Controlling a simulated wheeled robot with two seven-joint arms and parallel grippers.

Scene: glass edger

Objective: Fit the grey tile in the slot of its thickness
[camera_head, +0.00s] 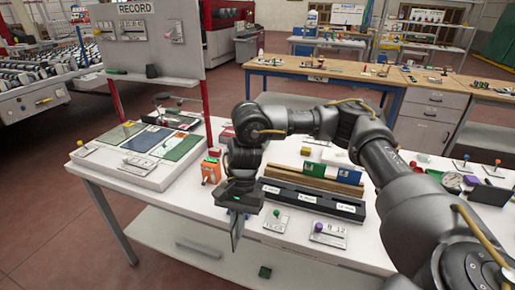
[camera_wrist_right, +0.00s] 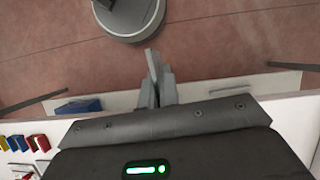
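My right gripper (camera_head: 238,208) hangs fingers-down past the table's front edge, left of the black slot block. It is shut on a thin grey tile (camera_head: 237,232), which points downward below the fingers. In the right wrist view the right gripper (camera_wrist_right: 158,88) shows its fingers close together, with the tile (camera_wrist_right: 152,64) nearly edge-on between them. The black slot block (camera_head: 330,212) lies on the table with several white labels along its front; the labels are too small to read surely. The arm and gripper are apart from the block. My left gripper is not in view.
A white tray (camera_head: 150,178) with coloured panels lies at the table's left. An orange object (camera_head: 210,170) stands behind the gripper. A wooden rack (camera_head: 310,182) with green and blue pieces is behind the block. Two small plates with knobs lie in front.

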